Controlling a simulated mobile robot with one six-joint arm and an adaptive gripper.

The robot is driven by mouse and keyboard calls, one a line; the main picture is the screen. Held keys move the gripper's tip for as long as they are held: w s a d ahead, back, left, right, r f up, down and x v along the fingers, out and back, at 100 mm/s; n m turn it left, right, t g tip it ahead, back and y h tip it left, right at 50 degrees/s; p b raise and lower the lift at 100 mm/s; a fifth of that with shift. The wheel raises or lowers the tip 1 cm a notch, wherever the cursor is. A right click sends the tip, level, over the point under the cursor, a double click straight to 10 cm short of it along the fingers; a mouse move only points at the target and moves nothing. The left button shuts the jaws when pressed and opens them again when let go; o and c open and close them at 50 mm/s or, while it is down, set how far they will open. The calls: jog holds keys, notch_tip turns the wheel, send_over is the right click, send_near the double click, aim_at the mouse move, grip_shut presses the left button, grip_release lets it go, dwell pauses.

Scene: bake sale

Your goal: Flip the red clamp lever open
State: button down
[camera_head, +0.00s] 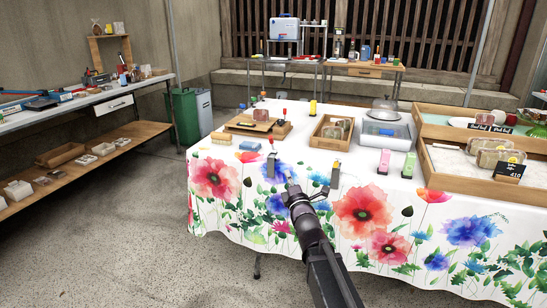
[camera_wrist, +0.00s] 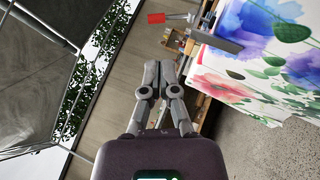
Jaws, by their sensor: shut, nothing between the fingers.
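A grey metal clamp (camera_head: 272,162) grips the front edge of the flowered table, with a small red lever (camera_head: 271,142) standing up at its top. In the wrist view, a red lever grip (camera_wrist: 156,17) on a thin metal arm shows near the top, beside a grey clamp bar (camera_wrist: 222,38). My gripper (camera_head: 289,181) is in front of the table edge, a little right of and below this clamp. In the wrist view its fingers (camera_wrist: 160,68) are together and empty, with the red grip apart from them, beyond the tips.
A second grey clamp (camera_head: 335,175) sits on the table edge to the right. The floor (camera_head: 130,240) left of the table is clear.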

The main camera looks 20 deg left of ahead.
aim_at(271, 141)
jog(key=shift+s+a+n+y, duration=0.25)
jog(key=shift+a+n+y, duration=0.05)
jog(key=shift+a+y, duration=0.15)
jog(key=p+x, duration=0.2)
jog(key=x, duration=0.5)
jog(key=p+x, duration=0.3)
jog(key=x, duration=0.4)
jog(key=shift+f, duration=0.25)
jog(key=shift+w, duration=0.1)
